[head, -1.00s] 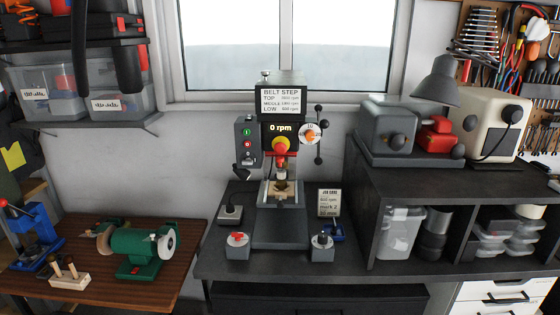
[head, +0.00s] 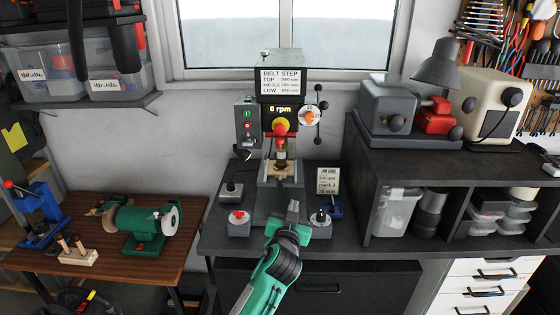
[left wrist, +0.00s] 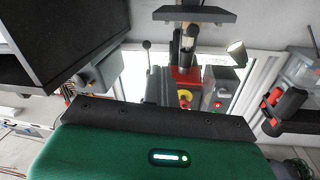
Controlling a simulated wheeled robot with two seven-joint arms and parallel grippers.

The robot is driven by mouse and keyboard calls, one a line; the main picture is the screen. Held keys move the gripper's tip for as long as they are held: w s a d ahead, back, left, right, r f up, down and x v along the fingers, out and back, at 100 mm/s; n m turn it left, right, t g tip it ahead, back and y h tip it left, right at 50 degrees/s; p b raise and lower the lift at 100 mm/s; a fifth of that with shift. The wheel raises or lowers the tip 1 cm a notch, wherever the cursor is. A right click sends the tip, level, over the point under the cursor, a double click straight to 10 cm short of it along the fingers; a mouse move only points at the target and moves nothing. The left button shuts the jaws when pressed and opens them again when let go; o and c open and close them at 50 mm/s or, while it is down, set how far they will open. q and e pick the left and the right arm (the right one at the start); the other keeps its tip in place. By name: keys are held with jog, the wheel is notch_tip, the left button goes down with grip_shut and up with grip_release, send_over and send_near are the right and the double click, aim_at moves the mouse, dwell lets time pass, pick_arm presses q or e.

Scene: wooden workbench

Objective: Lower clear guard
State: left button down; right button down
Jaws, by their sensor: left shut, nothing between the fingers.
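The drill press (head: 283,90) stands at the back of the dark bench under the window, with its display reading 0 rpm. Its red and yellow knob (head: 280,127) sits above the chuck (head: 281,150). I cannot make out the clear guard against the chuck area. A wooden piece (head: 281,172) lies below the chuck. My left gripper (head: 293,206) is shut and empty in front of the press base, below and slightly right of the chuck, apart from the press. The left wrist view shows the yellow knob (left wrist: 185,95) from a tilted angle. My right gripper is not in view.
A control box (head: 247,122) with buttons is left of the press, and a handle wheel (head: 310,115) is right. A red-topped block (head: 238,220) and a grey-knobbed block (head: 320,219) flank the base. A job card (head: 327,181) stands right. A green grinder (head: 140,220) is on the left table.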

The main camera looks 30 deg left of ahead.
pick_arm(q)
jog(key=s+a+r+n+t+y, duration=0.1)
jog(key=s+r+n+y, duration=0.1)
jog(key=r, duration=0.7)
jog(key=s+a+r+n+t+y, duration=0.1)
jog(key=a+r+y, duration=0.1)
jog(key=r, duration=0.6)
notch_tip(320, 180, up, 4)
jog(key=p, duration=0.6)
send_over(280, 142)
jog(key=s, duration=0.1)
jog(key=shift+s+d+f+p, duration=0.15)
jog(key=shift+d+f, duration=0.1)
jog(key=shift+f, duration=0.9)
jog(key=shift+d+f+p, duration=0.15)
jog(key=shift+d+f, duration=0.05)
jog(key=shift+f, duration=0.95)
